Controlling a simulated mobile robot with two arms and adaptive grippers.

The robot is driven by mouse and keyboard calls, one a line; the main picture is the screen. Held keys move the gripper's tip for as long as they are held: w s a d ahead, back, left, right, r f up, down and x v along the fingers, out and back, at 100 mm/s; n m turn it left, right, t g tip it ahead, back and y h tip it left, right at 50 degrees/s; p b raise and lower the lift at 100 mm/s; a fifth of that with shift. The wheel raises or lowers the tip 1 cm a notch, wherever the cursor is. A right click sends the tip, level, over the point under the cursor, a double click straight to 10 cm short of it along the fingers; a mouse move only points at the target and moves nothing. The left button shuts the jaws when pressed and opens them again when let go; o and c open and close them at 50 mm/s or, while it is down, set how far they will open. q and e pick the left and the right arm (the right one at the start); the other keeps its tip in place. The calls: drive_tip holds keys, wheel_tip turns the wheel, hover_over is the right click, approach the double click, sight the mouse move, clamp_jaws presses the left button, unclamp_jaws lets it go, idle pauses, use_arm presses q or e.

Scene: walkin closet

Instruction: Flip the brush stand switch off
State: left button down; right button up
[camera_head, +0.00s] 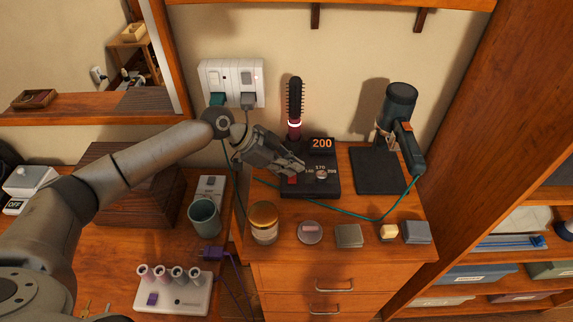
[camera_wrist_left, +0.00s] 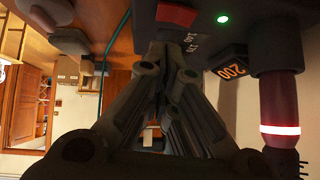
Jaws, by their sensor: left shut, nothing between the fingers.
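The black brush stand (camera_head: 325,185) sits on the wooden cabinet top. Its orange display (camera_head: 321,144) reads 200, and a round knob (camera_head: 321,174) is on its face. A dark brush (camera_head: 295,100) with a red handle stands upright at its back left. The red switch (camera_head: 292,180) is at the stand's front left; it also shows in the left wrist view (camera_wrist_left: 176,15), with a lit green light (camera_wrist_left: 223,19) beside it. My left gripper (camera_head: 298,167) is shut and empty over the stand, just behind the switch. Contact cannot be told. My right gripper is not in view.
A jar (camera_head: 264,225) and several small boxes line the cabinet's front. A wall outlet (camera_head: 231,82) with plugs is behind. A green cup (camera_head: 204,217) is at the left.

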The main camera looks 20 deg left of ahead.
use_arm(q)
drive_tip(key=b+v, duration=0.3)
drive_tip(key=v, duration=0.8)
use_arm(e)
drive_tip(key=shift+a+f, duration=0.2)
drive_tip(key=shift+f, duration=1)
use_arm(q)
drive_tip(key=shift+d+r, duration=0.1)
drive_tip(key=shift+d, duration=0.15)
drive_tip(key=b, duration=0.6)
drive_tip(key=w+b, duration=0.1)
drive_tip(key=b, duration=0.5)
drive_tip(key=shift+w+a+r, duration=0.2)
drive_tip(key=shift+w+r, duration=0.05)
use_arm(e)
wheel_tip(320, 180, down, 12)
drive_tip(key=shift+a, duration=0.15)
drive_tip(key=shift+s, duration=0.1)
